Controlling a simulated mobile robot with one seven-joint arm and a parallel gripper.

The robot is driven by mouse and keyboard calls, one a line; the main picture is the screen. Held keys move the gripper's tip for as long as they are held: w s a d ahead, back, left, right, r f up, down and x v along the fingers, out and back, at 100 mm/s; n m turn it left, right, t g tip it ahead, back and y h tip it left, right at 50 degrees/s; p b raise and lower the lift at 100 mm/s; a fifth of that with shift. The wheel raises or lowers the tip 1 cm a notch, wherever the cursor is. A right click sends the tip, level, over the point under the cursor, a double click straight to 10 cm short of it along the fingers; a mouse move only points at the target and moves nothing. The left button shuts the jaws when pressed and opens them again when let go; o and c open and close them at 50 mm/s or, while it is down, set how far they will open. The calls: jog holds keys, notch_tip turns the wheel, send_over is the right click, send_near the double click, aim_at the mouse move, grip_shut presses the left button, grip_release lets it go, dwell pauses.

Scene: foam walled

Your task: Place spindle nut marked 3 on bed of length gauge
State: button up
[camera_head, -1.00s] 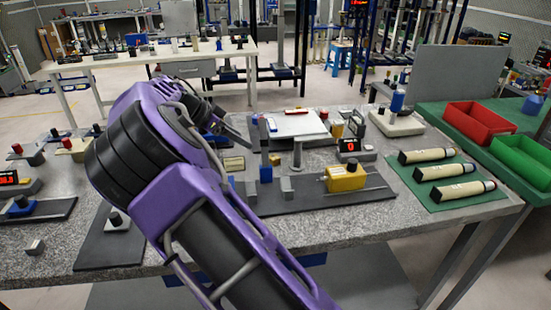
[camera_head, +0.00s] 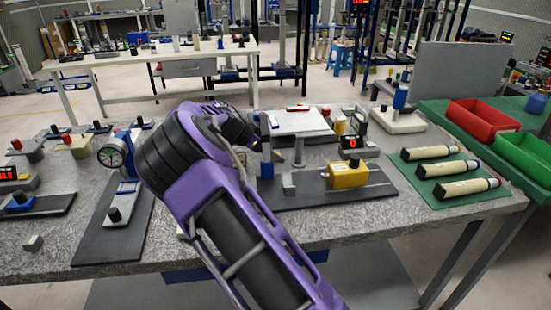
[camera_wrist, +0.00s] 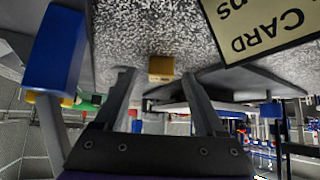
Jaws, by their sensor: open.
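In the wrist view my gripper (camera_wrist: 158,85) is open, with its two grey fingers apart. A small brass-coloured block (camera_wrist: 161,67) shows on the speckled table beyond the gap between the fingertips; I cannot read a mark on it or tell whether it is the spindle nut marked 3. In the head view my fingers are hidden by my purple arm. A dark bed (camera_head: 325,197) carries a grey block (camera_head: 288,184) and a yellow block (camera_head: 348,174) with a thin rod. A red digital display (camera_head: 353,142) stands behind it. I cannot tell whether this is the length gauge.
A dial gauge (camera_head: 115,155) stands on another dark plate (camera_head: 104,244) at left. A card (camera_wrist: 262,30) and a blue block (camera_wrist: 54,48) lie close to my gripper. A green mat (camera_head: 452,195) with several cylinders, a red bin (camera_head: 483,127) and a green bin (camera_head: 528,155) are at right.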

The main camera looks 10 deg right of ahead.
jog(key=shift+w+d+f, duration=0.1)
jog(key=shift+d+f, duration=0.05)
grip_shut()
dwell(0.4)
